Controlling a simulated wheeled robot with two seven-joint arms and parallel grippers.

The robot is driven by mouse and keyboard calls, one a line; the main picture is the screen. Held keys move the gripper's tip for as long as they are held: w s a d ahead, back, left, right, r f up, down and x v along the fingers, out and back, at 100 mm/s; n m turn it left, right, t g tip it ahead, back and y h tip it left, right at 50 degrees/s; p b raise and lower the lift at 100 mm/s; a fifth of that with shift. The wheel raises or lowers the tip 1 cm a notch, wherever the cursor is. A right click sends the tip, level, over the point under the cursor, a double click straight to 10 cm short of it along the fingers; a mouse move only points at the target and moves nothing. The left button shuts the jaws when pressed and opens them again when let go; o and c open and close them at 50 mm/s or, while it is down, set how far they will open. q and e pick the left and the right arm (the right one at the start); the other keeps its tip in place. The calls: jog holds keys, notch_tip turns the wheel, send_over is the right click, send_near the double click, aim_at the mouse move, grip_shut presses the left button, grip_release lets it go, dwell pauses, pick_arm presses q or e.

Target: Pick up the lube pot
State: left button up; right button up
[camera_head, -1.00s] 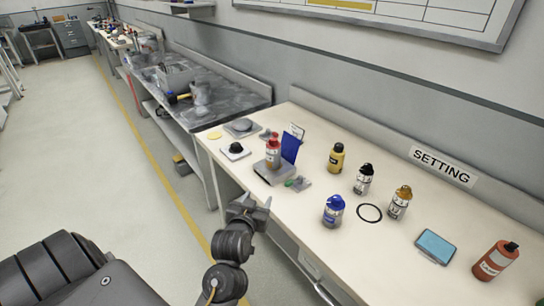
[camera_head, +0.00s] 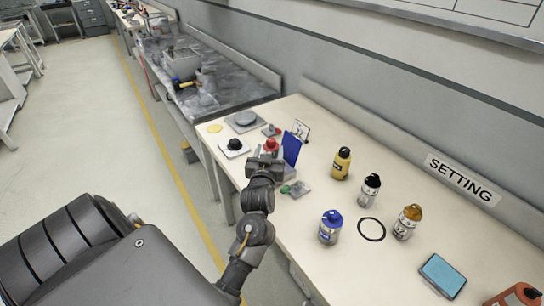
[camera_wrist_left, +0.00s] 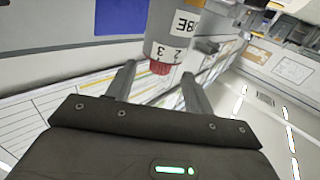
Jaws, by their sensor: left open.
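The lube pot (camera_head: 271,146) stands on the bench; its red top shows in the head view, and my left gripper hides its lower part. In the left wrist view the pot (camera_wrist_left: 172,42) is upside down, with a pale body, part of its lettering and a red end. My left gripper (camera_head: 265,161) is open at the pot. In the wrist view its fingers lie on either side of the pot's red end, with a gap showing on the left; contact cannot be told. My right gripper is out of view.
A blue panel (camera_head: 291,148) stands close to the right of the pot. A small grey piece with a green part (camera_head: 296,189) lies in front. A yellow bottle (camera_head: 342,163), a blue-capped bottle (camera_head: 330,227) and a black ring (camera_head: 371,229) are further right.

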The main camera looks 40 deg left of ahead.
aim_at(272, 140)
pick_arm(q)
jog(key=shift+x, duration=0.8)
jog(key=shift+d, duration=0.1)
jog(key=shift+w, duration=0.1)
jog(key=x, duration=0.2)
jog(key=p+x, duration=0.1)
jog(key=x, duration=0.2)
jog(key=shift+f, duration=0.25)
grip_shut()
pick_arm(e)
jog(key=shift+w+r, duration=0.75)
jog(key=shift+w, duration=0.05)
